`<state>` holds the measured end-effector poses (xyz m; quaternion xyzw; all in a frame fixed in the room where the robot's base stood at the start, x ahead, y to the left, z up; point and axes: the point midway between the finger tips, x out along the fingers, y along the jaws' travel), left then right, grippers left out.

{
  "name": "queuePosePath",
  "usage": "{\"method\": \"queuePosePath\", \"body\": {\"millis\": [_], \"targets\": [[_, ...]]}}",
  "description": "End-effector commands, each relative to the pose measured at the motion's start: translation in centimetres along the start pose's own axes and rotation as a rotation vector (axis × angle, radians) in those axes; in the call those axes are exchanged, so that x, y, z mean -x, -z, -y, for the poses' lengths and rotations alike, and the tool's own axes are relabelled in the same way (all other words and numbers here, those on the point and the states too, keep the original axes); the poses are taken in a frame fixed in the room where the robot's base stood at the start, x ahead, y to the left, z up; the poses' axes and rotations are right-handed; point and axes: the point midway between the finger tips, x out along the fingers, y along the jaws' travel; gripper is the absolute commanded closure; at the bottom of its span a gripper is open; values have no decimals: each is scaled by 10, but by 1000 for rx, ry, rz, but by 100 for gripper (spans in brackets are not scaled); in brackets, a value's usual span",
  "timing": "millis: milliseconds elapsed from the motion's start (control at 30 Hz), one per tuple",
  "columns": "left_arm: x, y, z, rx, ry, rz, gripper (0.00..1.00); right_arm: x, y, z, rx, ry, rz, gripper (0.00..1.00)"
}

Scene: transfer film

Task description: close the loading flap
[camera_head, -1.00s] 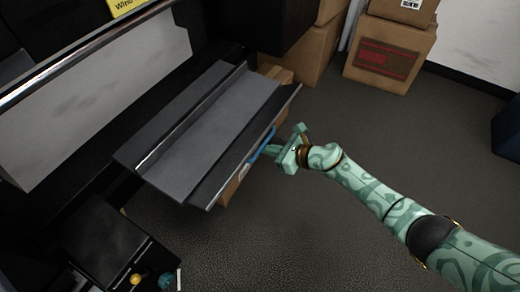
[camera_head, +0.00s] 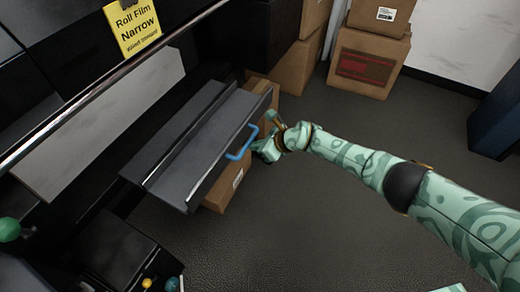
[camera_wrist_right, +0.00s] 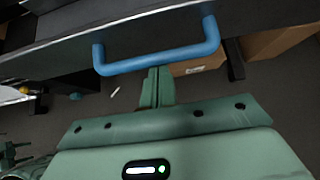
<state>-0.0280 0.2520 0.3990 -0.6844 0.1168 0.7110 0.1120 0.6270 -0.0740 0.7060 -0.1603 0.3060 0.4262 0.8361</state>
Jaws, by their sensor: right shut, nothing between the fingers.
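The loading flap (camera_head: 208,143) is a long dark grey panel standing out from the black machine, with its front face partly showing. A blue bar handle (camera_head: 242,143) is on that front face. In the right wrist view the blue handle (camera_wrist_right: 160,60) crosses just beyond my fingers. My right gripper (camera_head: 264,146) is shut and empty, close to the outer side of the handle. Its closed fingers (camera_wrist_right: 157,86) reach up to the bar's lower edge; I cannot tell whether they touch it. My left gripper is not in view.
A cardboard box (camera_head: 223,190) lies on the floor under the flap. More boxes (camera_head: 368,62) stand at the back. A yellow roll film sign (camera_head: 132,27) is on the machine. A black unit with knobs (camera_head: 118,250) stands at lower left. The grey floor (camera_head: 310,225) beside my right arm is clear.

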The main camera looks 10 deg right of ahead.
Motion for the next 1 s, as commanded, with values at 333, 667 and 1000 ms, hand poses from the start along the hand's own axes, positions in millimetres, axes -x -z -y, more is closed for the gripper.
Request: {"method": "queuePosePath", "body": {"millis": [333, 667, 1000], "targets": [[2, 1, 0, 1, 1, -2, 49, 0, -19, 0, 2, 1, 8, 100], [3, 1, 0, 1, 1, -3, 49, 0, -28, 0, 2, 1, 19, 100], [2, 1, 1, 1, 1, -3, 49, 0, -28, 0, 1, 1, 20, 100]]}}
